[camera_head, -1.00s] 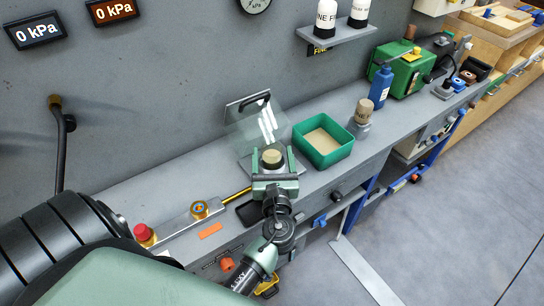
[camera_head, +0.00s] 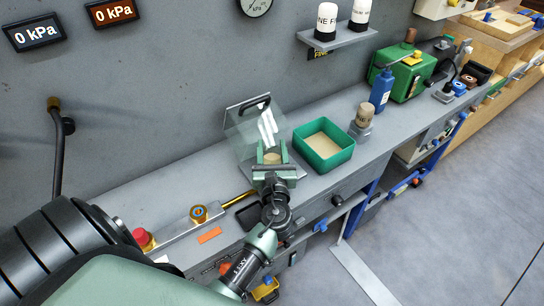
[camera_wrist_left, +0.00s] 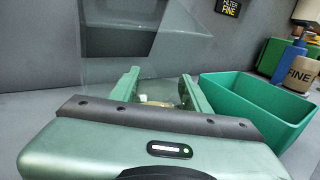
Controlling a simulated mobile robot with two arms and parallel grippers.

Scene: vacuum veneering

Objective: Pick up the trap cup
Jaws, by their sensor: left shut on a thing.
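The trap cup (camera_head: 271,158) shows as a round tan-topped piece between the fingers of my left gripper (camera_head: 271,153). The gripper's green fingers are shut on it, one on each side. They are in front of a clear raised cover with a black handle (camera_head: 254,104). In the left wrist view, a small tan part of the cup (camera_wrist_left: 156,103) shows between the fingertips (camera_wrist_left: 157,90). The rest of it is hidden behind the gripper body. I cannot tell whether the cup touches the surface beneath. My right gripper is not in view.
A green open tray (camera_head: 345,155) with a tan bottom stands just right of the gripper. A tan-capped container (camera_head: 364,115) and a blue bottle (camera_head: 381,88) stand beyond it. A red button (camera_head: 142,237) and a brass fitting (camera_head: 198,213) are at left on the bench.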

